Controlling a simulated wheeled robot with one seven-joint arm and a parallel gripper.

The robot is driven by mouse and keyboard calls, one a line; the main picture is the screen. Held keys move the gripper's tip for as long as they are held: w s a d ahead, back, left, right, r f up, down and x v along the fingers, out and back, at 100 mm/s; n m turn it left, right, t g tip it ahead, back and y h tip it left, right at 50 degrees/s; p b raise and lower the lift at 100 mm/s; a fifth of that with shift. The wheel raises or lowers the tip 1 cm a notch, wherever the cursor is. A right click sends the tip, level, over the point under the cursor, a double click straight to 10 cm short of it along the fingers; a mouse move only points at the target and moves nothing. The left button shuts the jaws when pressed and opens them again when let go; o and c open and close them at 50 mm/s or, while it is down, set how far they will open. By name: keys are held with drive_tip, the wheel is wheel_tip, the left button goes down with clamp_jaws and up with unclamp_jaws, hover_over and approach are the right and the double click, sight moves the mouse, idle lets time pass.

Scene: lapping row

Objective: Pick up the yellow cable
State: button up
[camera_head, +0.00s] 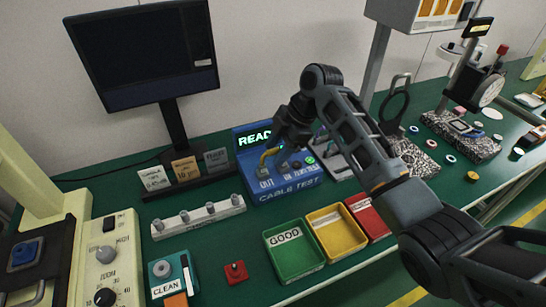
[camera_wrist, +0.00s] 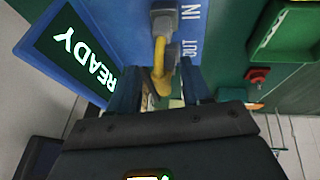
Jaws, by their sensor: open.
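The yellow cable (camera_head: 267,156) is at the blue cable test box (camera_head: 290,190), with a grey plug end near the "OUT" label. In the wrist view the yellow cable (camera_wrist: 158,62) arcs from a grey plug (camera_wrist: 164,20) near "IN" toward my gripper. A second grey plug (camera_wrist: 172,54) is by "OUT". My gripper (camera_head: 281,146) is open, close above the box. In the wrist view its two fingers (camera_wrist: 160,88) stand either side of the lower part of the cable. I cannot tell whether they touch it. My gripper and arm hide part of the box.
Green "GOOD" (camera_head: 271,244), yellow (camera_head: 352,248) and red (camera_head: 381,227) trays stand in front of the box. A rack with several grey pegs (camera_head: 180,224) and a monitor (camera_head: 145,55) are to the left. A grey post (camera_head: 376,62) rises behind my arm.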

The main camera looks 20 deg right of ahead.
drive_tip(key=shift+x, duration=1.25)
drive_tip(key=shift+c, duration=0.4)
drive_tip(key=c, duration=0.7)
drive_tip(key=shift+r, duration=0.15)
clamp_jaws()
drive_tip(key=shift+r, duration=0.1)
